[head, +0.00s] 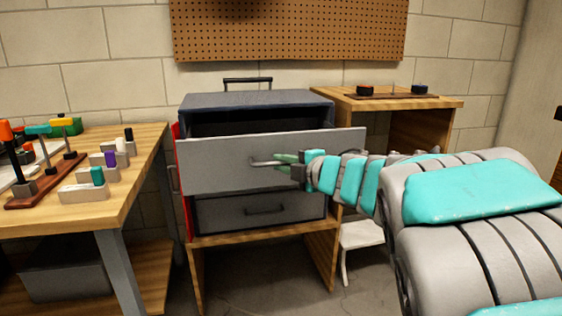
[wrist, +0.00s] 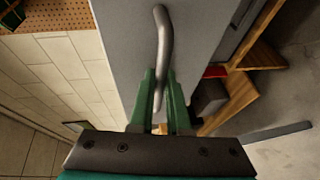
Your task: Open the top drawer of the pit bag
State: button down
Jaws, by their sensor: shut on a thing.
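The pit bag (head: 250,100) is a dark grey box with a carry handle on top, standing on a wooden stand. Its top drawer (head: 222,166) is pulled out, with a dark gap showing behind the drawer front. The lower drawer (head: 225,215) is closed. My gripper (head: 288,160) is at the top drawer's handle (head: 262,163), reaching from the right. In the wrist view, the green fingers of my gripper (wrist: 165,98) are shut on the metal handle (wrist: 163,45). The drawer's inside is mostly hidden by its front.
A wooden workbench (head: 140,165) with tools and small blocks stands at the left. A wooden cabinet (head: 440,103) with a small rack on top stands at the back right. A pegboard (head: 290,30) hangs on the wall. A white stool (head: 360,236) stands low behind my arm.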

jog(key=c, duration=1.2)
grip_release()
jog(key=shift+o, duration=0.2)
jog(key=p+v, duration=0.1)
jog(key=v, duration=0.7)
